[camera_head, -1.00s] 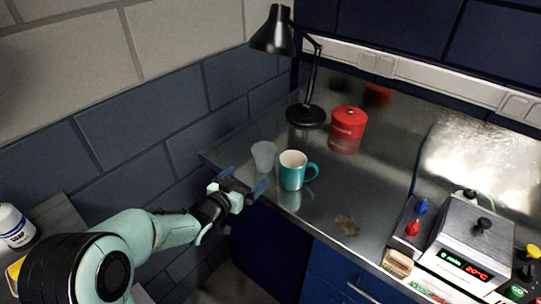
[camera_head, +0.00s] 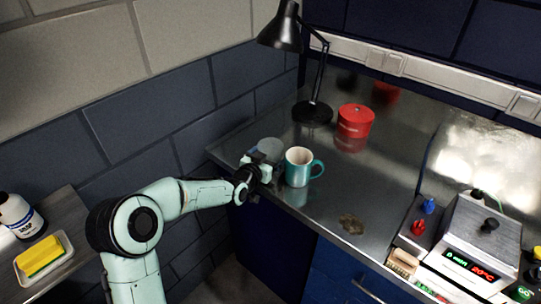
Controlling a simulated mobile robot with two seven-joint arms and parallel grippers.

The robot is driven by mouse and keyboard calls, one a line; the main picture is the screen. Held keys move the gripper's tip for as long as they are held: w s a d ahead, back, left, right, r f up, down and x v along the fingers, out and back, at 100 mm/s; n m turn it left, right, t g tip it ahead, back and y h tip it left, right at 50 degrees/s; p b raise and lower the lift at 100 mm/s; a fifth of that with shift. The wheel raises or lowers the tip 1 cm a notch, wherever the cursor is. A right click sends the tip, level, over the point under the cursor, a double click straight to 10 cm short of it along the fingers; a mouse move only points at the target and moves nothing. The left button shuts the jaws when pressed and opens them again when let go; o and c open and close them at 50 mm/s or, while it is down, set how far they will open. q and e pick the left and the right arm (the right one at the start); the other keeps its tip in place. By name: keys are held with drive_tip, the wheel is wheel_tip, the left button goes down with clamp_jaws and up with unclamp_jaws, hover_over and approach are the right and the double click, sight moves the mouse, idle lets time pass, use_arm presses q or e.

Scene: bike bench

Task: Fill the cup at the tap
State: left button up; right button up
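A clear, translucent cup (camera_head: 270,147) stands upright near the left end of the metal bench. A teal mug (camera_head: 298,172) with a white inside stands just right of it, its handle to the right. My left gripper (camera_head: 262,160) is at the near side of the clear cup and covers its lower part. Its fingers are mostly hidden, so I cannot tell whether they are closed on the cup. My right gripper is out of view. No tap is in view.
A black lamp (camera_head: 312,112) and a red tin (camera_head: 355,121) stand behind the cups. A device with a lit display (camera_head: 470,265) is at the right. A brown stain (camera_head: 351,223) marks the bench (camera_head: 375,180). A sponge (camera_head: 40,256) and a white bottle (camera_head: 17,213) are at lower left.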

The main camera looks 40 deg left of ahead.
use_arm(q)
drive_tip(key=c, duration=1)
drive_tip(key=shift+c, duration=0.2)
drive_tip(key=shift+r, duration=0.1)
wheel_tip(320, 180, up, 20)
drive_tip(key=p, duration=0.6)
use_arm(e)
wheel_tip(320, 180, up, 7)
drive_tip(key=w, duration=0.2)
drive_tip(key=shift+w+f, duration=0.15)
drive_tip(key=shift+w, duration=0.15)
